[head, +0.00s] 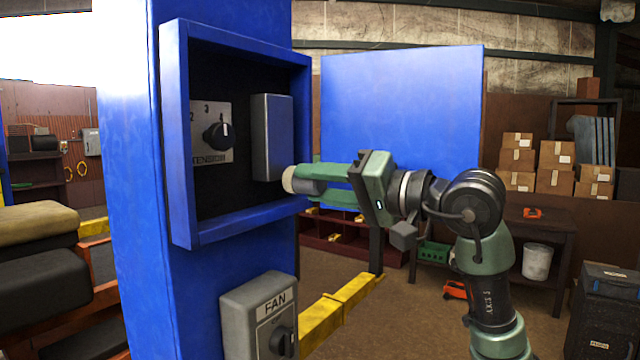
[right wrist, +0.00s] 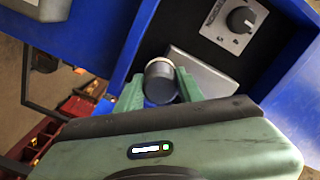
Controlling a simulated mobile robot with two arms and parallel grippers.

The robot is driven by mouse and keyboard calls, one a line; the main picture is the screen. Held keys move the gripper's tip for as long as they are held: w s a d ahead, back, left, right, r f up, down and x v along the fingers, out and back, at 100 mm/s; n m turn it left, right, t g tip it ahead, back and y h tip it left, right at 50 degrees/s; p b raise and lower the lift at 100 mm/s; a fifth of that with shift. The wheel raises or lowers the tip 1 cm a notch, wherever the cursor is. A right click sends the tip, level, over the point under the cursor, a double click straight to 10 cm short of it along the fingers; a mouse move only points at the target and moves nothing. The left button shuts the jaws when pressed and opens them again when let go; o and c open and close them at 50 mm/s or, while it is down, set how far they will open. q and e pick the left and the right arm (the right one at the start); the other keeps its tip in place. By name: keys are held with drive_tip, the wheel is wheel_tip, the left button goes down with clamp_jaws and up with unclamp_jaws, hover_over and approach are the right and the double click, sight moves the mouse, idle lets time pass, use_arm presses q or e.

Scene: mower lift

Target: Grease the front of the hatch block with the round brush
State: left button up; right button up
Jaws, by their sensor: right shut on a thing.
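The hatch block is a grey upright block (head: 272,137) on the right side of the dark recess of an open blue box (head: 178,130). It also shows in the right wrist view (right wrist: 205,75). My right gripper (head: 318,186) is shut on the round brush (head: 288,180), which has a dark body and a pale round tip. The brush points left, with its tip close to the lower right edge of the block; I cannot tell whether they touch. In the right wrist view the brush (right wrist: 160,84) sits between the green fingers. My left gripper is not in view.
A dial switch (head: 218,135) is in the recess left of the block. The box's blue door (head: 400,105) stands open behind my right arm. A grey FAN switch box (head: 260,315) is on the blue post below. Cartons (head: 555,165) stand at the back right.

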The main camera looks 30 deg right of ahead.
drive_tip(key=shift+w+a, duration=0.25)
drive_tip(key=shift+w, duration=0.35)
drive_tip(key=shift+s+r+p, duration=0.15)
drive_tip(key=shift+r+p, duration=1.3)
drive_tip(key=shift+r, duration=0.45)
wheel_tip(320, 180, up, 2)
drive_tip(key=shift+r+p, duration=0.2)
drive_tip(key=shift+p, duration=0.8)
drive_tip(key=shift+r+p, duration=1.7)
drive_tip(key=shift+r, duration=0.45)
drive_tip(key=r, duration=0.3)
drive_tip(key=shift+w+r, duration=0.2)
drive_tip(key=shift+r, duration=0.15)
drive_tip(key=shift+f, duration=0.1)
